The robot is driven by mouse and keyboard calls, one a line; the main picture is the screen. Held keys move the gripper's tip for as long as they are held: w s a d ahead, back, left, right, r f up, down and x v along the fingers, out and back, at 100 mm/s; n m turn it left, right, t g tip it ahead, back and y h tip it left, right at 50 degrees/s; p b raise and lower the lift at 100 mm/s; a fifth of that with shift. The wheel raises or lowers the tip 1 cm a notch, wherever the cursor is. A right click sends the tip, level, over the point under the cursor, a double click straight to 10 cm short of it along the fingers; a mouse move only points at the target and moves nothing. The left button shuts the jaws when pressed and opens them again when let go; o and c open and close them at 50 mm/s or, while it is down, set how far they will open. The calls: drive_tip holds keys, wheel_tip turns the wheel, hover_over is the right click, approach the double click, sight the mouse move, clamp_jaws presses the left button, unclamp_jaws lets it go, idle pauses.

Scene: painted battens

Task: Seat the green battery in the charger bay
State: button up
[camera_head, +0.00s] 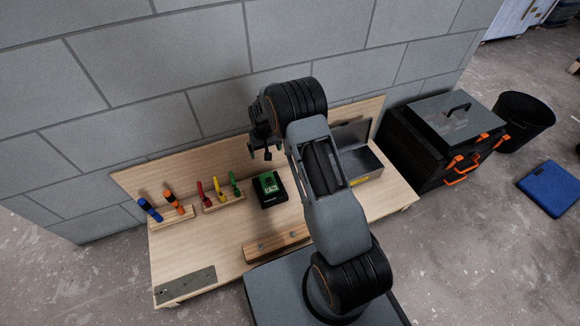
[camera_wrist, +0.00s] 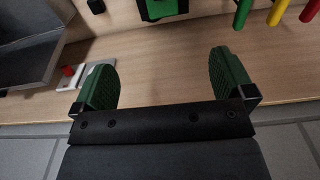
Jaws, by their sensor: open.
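The green battery (camera_head: 268,184) is at the black charger (camera_head: 272,202) on the middle of the wooden bench, with black showing around it. I cannot tell whether it is fully down in the bay. In the wrist view the green battery (camera_wrist: 162,9) is cut by the top edge, between dark parts of the charger. My gripper (camera_head: 266,151) is open and empty, above the bench behind the charger. In the wrist view my gripper (camera_wrist: 166,82) shows two green finger pads wide apart, with bare wood between them.
Left of the charger, racks hold red, yellow and green-handled tools (camera_head: 219,190) and blue and orange ones (camera_head: 172,202). An open grey metal box (camera_head: 359,165) stands right. A wooden block (camera_head: 277,243) lies in front, a metal plate (camera_head: 186,284) front left.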

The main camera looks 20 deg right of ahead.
drive_tip(key=s+r+t, duration=0.1)
drive_tip(key=s+r, duration=0.5)
drive_tip(key=r, duration=0.3)
drive_tip(key=s+r, duration=0.6)
drive_tip(key=r, duration=0.4)
drive_tip(key=s+r+t, duration=0.1)
drive_tip(key=s+r, duration=0.3)
drive_tip(key=s, duration=1.2)
drive_tip(key=shift+s+r, duration=0.15)
